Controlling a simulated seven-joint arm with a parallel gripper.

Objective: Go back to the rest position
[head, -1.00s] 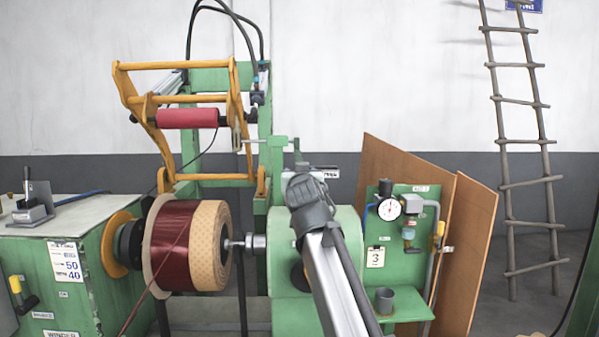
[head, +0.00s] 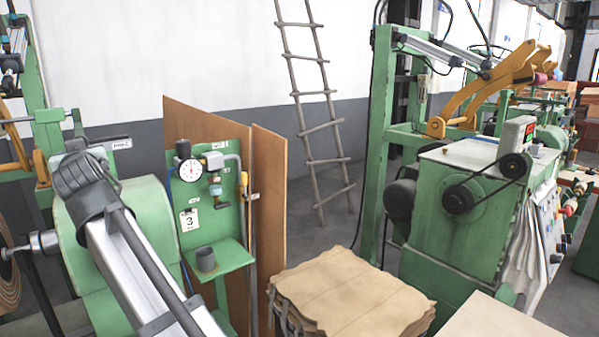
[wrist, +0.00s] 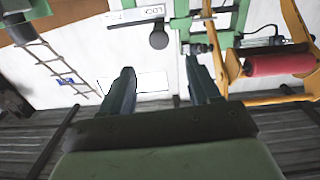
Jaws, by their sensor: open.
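My gripper (wrist: 160,95) shows in the wrist view with its two dark fingers apart and nothing between them. Beyond the fingers are a white wall, a green frame (wrist: 237,25) and a red roller (wrist: 277,62). In the head view my arm rises from the bottom left, in front of a green winding machine (head: 150,205). The fingers cannot be made out in the head view.
A green panel (head: 222,215) with a gauge (head: 191,170) and a small grey cup (head: 205,259) stands right of my arm. Brown boards (head: 270,215) lean behind it. A stack of brown sheets (head: 350,290) is at bottom centre, with another green machine (head: 455,220) at right.

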